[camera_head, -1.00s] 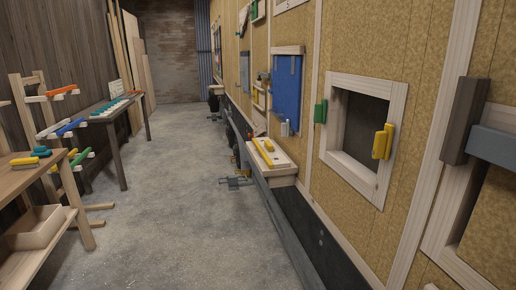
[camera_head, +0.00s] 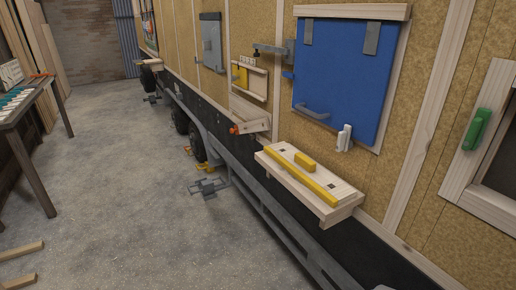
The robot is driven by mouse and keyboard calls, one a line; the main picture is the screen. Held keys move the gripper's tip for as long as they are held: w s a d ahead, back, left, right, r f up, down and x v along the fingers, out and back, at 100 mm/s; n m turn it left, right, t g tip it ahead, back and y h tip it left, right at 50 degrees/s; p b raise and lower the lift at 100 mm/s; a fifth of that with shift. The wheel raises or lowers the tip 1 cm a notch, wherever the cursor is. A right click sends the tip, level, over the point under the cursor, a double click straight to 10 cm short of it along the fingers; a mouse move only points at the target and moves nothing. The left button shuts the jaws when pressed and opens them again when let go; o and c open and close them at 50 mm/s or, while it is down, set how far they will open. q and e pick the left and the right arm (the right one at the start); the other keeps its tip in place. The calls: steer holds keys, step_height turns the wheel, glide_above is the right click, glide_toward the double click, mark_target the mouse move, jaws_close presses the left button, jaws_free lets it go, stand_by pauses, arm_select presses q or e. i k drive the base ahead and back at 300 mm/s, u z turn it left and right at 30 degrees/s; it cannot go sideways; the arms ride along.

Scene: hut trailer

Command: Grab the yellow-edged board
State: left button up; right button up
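The wooden board with a yellow strip along its outer edge (camera_head: 322,177) sticks out from the trailer wall like a shelf, right of the view's middle. A short yellow block (camera_head: 305,161) sits on its top near the wall side. Two small dark marks show on its top face. Neither of my grippers is in view, and nothing of mine is seen touching the board.
A blue panel with a grey handle (camera_head: 335,75) is on the wall above the board, with a white latch (camera_head: 344,138) at its lower edge. A green handle (camera_head: 477,130) is at right. A workbench (camera_head: 22,108) stands at left. The concrete floor (camera_head: 120,190) between is largely clear.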

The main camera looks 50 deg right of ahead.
mark_target(314, 176)
steer(key=i, duration=1.5)
steer(key=z, duration=4.2)
